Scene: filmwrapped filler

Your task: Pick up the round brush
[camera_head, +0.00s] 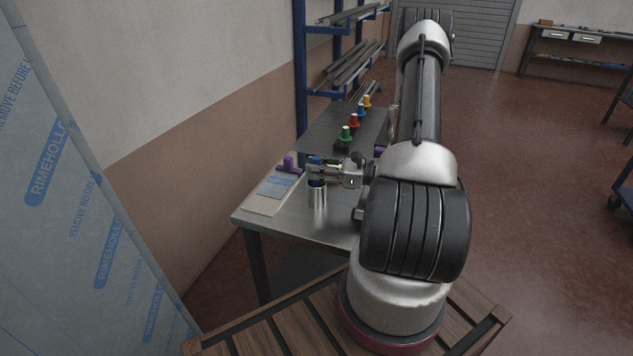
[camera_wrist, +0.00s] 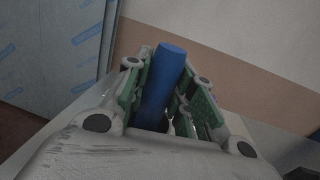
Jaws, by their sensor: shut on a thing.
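The round brush shows as a thick blue handle (camera_wrist: 165,75) standing up between the finger pads in the wrist view. In the head view only a small blue tip (camera_head: 316,160) shows at the fingers. My gripper (camera_head: 318,170) is shut on the blue handle; the green-lined fingers (camera_wrist: 168,84) lie on both sides of it. A shiny metal cylinder (camera_head: 317,196) stands upright right below the fingers on the steel table (camera_head: 300,226). The brush's lower end is hidden, and I cannot tell whether it is inside the cylinder.
A purple-handled thing (camera_head: 288,164) and a board with a blue-printed packet (camera_head: 274,187) are left of my gripper. Green (camera_head: 346,134), red (camera_head: 354,121), blue and yellow-topped things stand in a row behind. A blue rack (camera_head: 301,90) and film-covered panel (camera_head: 75,190) bound the left.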

